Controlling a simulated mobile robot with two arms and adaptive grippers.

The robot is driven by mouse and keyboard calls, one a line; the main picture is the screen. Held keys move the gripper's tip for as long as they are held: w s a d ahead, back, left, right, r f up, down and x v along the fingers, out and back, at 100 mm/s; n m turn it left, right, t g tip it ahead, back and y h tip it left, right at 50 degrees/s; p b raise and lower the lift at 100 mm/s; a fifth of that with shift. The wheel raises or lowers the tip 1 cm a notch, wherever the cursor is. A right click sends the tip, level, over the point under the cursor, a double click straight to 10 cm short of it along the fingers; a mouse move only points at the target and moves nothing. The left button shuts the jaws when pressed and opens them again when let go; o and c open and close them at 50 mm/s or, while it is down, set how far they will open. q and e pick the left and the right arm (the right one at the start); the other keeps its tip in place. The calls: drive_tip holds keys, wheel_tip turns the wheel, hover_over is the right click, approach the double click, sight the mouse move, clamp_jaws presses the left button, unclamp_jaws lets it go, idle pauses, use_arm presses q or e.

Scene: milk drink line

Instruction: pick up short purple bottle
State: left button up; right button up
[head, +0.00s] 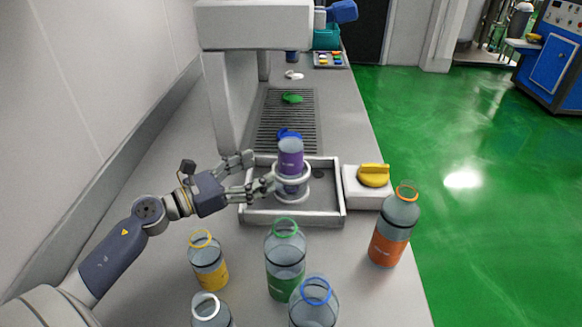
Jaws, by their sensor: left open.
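The short purple bottle (291,160) stands upright in the square grey tray (328,218), with its purple part up. A pale ring-shaped holder (305,190) is around its lower part. My left gripper (262,172) comes in from the left and is open. Its fingers are spread at the bottle's left side, and the lower fingers are close to the ring. I cannot tell whether they touch it. The right gripper is not in view.
A green bottle (285,270), a yellow bottle (210,265), an orange bottle (392,235) and a blue-ringed bottle (314,308) stand in front. A yellow knob (374,178) is right of the tray. A machine frame (222,105) rises behind, beside a grate (275,125).

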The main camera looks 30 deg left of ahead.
sight(280, 161)
use_arm(q)
drive_tip(key=shift+w+d+r, duration=0.15)
drive_tip(key=shift+w+d, duration=0.05)
drive_tip(key=shift+w, duration=0.25)
drive_tip(key=p+x, duration=0.1)
drive_tip(key=x, duration=0.2)
drive_tip(key=shift+d+r, duration=0.15)
drive_tip(key=shift+w+d+p, duration=0.25)
drive_tip(key=shift+w+p, duration=0.05)
drive_tip(key=shift+w, duration=0.2)
drive_tip(key=shift+w+d, duration=0.15)
drive_tip(key=shift+w, duration=0.15)
drive_tip(key=shift+f+p+x, duration=0.2)
drive_tip(key=shift+p+x, duration=0.3)
drive_tip(key=shift+x, duration=0.65)
drive_tip(key=shift+f+p+x, duration=0.15)
drive_tip(key=shift+p+x, duration=0.3)
drive_tip(key=shift+x, duration=0.7)
drive_tip(key=c, duration=1)
